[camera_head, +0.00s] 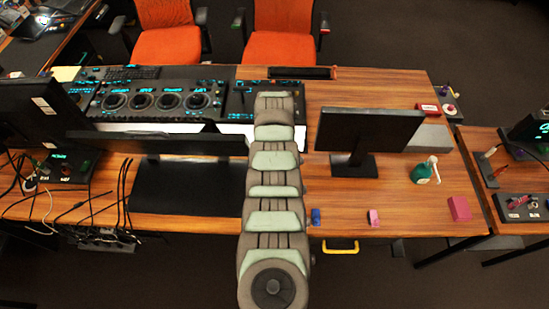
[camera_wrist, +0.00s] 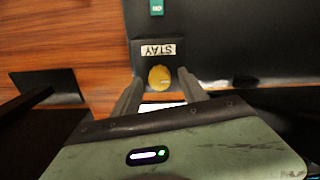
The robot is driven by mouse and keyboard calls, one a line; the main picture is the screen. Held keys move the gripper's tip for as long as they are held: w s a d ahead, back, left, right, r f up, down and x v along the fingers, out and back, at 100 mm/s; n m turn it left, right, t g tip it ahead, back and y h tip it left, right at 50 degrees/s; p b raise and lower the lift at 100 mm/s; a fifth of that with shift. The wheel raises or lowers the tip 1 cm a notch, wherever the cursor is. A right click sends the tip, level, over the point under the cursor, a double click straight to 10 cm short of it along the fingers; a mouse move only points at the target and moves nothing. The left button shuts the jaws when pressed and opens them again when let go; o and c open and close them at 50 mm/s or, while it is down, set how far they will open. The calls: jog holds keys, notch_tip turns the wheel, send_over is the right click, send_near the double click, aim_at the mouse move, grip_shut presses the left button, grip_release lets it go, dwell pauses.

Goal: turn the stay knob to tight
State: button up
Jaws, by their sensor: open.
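The stay knob (camera_wrist: 159,77) is a round yellow knob on a dark mount in the wrist view. In the head view my arm reaches over the desk and hides the gripper and knob.
A green tag (camera_wrist: 157,7) sits above the label. In the head view, a control panel with several trackballs (camera_head: 156,101) lies left of my arm, and a monitor (camera_head: 368,130) stands to its right. Small blocks, including a pink one (camera_head: 459,208), lie on the wooden desk (camera_head: 400,205).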

jog(key=shift+r, duration=0.1)
notch_tip(320, 180, up, 11)
jog(key=shift+f+p, duration=0.2)
jog(key=shift+p, duration=0.1)
dwell(0.7)
